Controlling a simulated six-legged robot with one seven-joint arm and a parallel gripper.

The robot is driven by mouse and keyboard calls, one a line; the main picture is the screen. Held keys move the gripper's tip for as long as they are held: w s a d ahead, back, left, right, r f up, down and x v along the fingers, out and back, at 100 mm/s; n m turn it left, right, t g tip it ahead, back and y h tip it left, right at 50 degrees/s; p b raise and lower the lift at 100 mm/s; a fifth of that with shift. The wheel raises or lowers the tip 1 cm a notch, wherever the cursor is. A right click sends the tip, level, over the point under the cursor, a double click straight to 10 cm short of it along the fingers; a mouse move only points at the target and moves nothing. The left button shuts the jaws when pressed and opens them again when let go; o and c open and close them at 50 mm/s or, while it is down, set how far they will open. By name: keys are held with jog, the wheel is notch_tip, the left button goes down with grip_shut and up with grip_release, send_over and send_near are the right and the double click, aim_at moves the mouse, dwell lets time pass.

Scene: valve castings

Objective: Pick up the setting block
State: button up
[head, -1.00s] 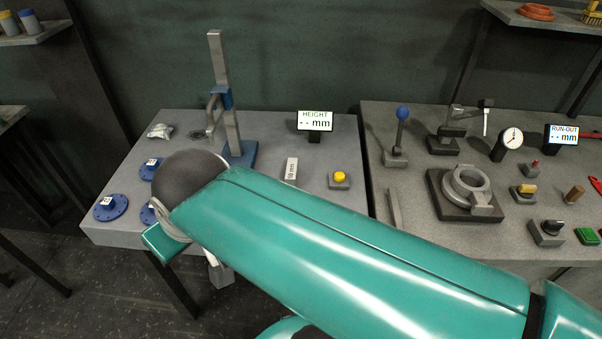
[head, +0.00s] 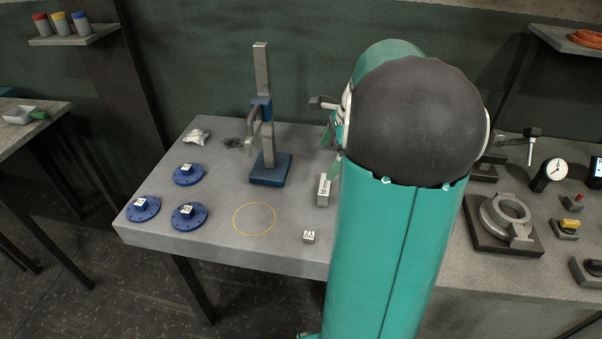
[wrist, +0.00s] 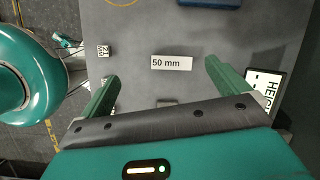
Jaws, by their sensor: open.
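The setting block (head: 323,192) is a grey block with a white "50 mm" label, standing on the left bench right of the height gauge. In the wrist view its label (wrist: 172,63) faces the camera, in line with the gap between the fingers. My gripper (wrist: 161,72) is open and empty, its two green fingers on either side of the label in that view. In the head view my gripper (head: 333,152) shows partly, above and close to the block; my arm hides the rest. I see no contact with the block.
The height gauge (head: 270,172) stands left of the block. A small numbered tag block (head: 309,237) and a yellow circle (head: 254,218) are nearer the front. Blue flanges (head: 188,216) lie at left. The HEIGHT display (wrist: 264,92) is beside the right finger in the wrist view.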

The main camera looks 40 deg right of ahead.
aim_at(326, 184)
jog(key=s+d+f+m, duration=0.2)
jog(key=d+f+m, duration=0.1)
jog(key=d, duration=0.2)
jog(key=x, duration=0.7)
jog(key=shift+w+a+r, duration=0.15)
jog(key=shift+w, duration=0.2)
jog(key=shift+x, duration=3.15)
jog(key=shift+w+a, duration=0.1)
jog(key=shift+a, duration=0.05)
jog(key=c, duration=1.6)
jog(key=shift+r, duration=0.15)
jog(key=shift+c, duration=0.6)
jog(key=shift+r, duration=0.1)
